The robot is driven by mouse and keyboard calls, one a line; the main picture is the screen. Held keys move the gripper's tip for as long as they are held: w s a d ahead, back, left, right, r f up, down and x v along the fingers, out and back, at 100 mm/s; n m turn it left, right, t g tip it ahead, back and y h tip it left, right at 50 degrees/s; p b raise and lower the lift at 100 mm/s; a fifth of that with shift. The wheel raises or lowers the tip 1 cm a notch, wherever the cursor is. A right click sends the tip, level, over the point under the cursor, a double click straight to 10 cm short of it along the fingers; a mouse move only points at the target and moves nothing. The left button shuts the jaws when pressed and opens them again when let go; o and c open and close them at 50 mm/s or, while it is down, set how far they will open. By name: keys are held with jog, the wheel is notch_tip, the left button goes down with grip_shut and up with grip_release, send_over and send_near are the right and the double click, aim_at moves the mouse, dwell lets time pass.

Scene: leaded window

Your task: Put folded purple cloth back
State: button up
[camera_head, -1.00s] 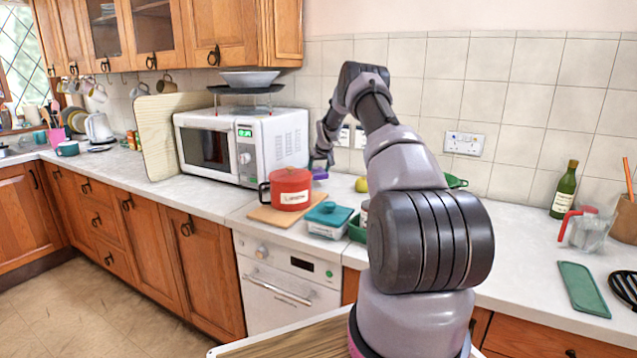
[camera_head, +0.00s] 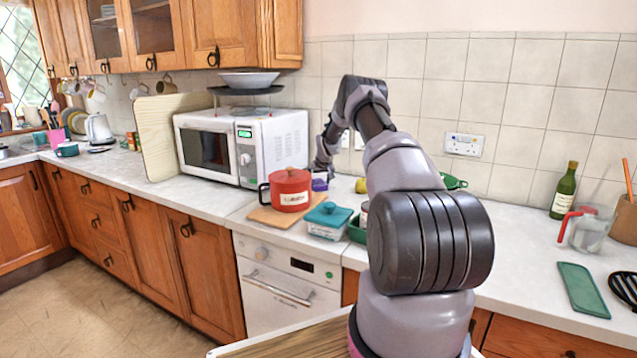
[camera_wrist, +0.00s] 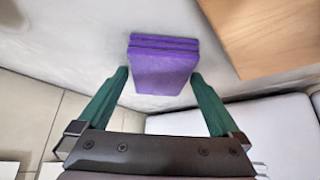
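The folded purple cloth (camera_wrist: 164,68) lies on the pale worktop in the wrist view, a small layered block. In the head view the cloth (camera_head: 320,185) shows behind the red pot, beside the microwave. My gripper (camera_wrist: 160,75) is open, with its two green fingers on either side of the cloth's near part. The right fingertip is very close to the cloth's edge; I cannot tell whether it touches. A narrow gap shows at the left fingertip. In the head view my gripper (camera_head: 322,178) is low at the worktop, partly hidden by the pot.
The red pot (camera_head: 291,190) stands on a wooden board (camera_head: 262,216), which also shows in the wrist view (camera_wrist: 265,35). The white microwave (camera_head: 275,143) is close on the left. A teal-lidded box (camera_head: 328,222) and a green bottle (camera_head: 565,192) stand on the worktop. The tiled wall is behind.

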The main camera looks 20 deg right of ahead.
jog(key=shift+r, duration=0.3)
jog(key=s+a+r, duration=0.5)
jog(key=s+r, duration=0.4)
jog(key=r, duration=0.3)
jog(key=s+a+r, duration=0.5)
jog(key=s+r, duration=0.3)
jog(key=r, duration=0.3)
jog(key=s+a+r, duration=0.6)
jog(key=s+r, duration=0.3)
jog(key=r, duration=0.3)
jog(key=s+a+r+m+y, duration=0.1)
jog(key=s+a, duration=0.2)
jog(key=s, duration=0.8)
jog(key=s+a+m+y, duration=0.1)
jog(key=s+a, duration=0.2)
jog(key=s, duration=0.8)
jog(key=s+a+r+y, duration=0.1)
jog(key=s+a, duration=0.3)
jog(key=s, duration=0.7)
jog(key=shift+s+r+m, duration=0.15)
jog(key=shift+r+m, duration=0.2)
jog(key=shift+m, duration=0.05)
